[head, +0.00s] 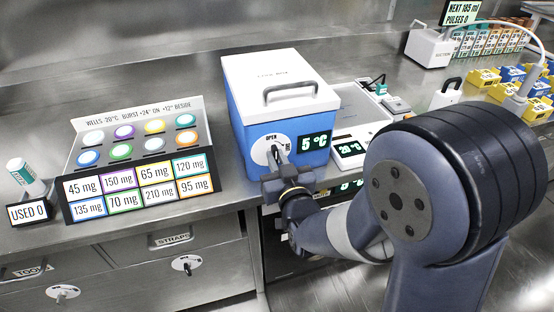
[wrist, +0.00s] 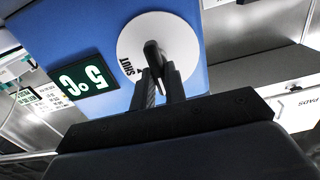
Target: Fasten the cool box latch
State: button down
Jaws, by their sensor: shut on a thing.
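The cool box (head: 235,100) is blue with a closed white lid (head: 275,75) and stands on the steel counter. Its front has a round white latch plate (head: 258,152), marked OPEN at the top in the head view; the plate fills the upper middle of the wrist view (wrist: 185,45), where a SHUT mark shows at its left. The dark latch lever (wrist: 151,52) crosses the plate's middle and does not point at the SHUT mark. My gripper (head: 281,165) is in front of the box, its two fingers (wrist: 160,82) shut on the lever. The lever's gripped end is partly hidden.
A display on the box reads 5 °C (head: 316,142). A rack of coloured wells with dose labels (head: 140,160) stands to the left. A scale-like unit (head: 350,148) and an open tray (head: 357,105) are to the right. Drawers (head: 200,240) lie below the counter edge.

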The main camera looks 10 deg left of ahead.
jog(key=shift+f+m+b, duration=0.15)
jog(key=shift+m+b, duration=0.15)
jog(key=shift+b, duration=0.25)
jog(key=m+b, duration=0.3)
jog(key=b, duration=0.1)
jog(key=shift+w+d+f+b, duration=0.1)
jog(key=shift+f+b, duration=0.05)
jog(key=shift+b, duration=0.15)
jog(key=m+b, duration=0.4)
jog(key=b, duration=0.2)
jog(key=m+b, duration=0.5)
jog(key=b, duration=0.1)
jog(key=m+b, duration=0.5)
jog(key=b, duration=0.1)
jog(key=shift+w+d+f, duration=0.15)
jog(key=shift+d+f, duration=0.1)
jog(key=shift+r+m, duration=0.1)
jog(key=shift+m, duration=0.2)
jog(key=c, duration=1.4)
grip_release()
jog(key=shift+c, duration=0.2)
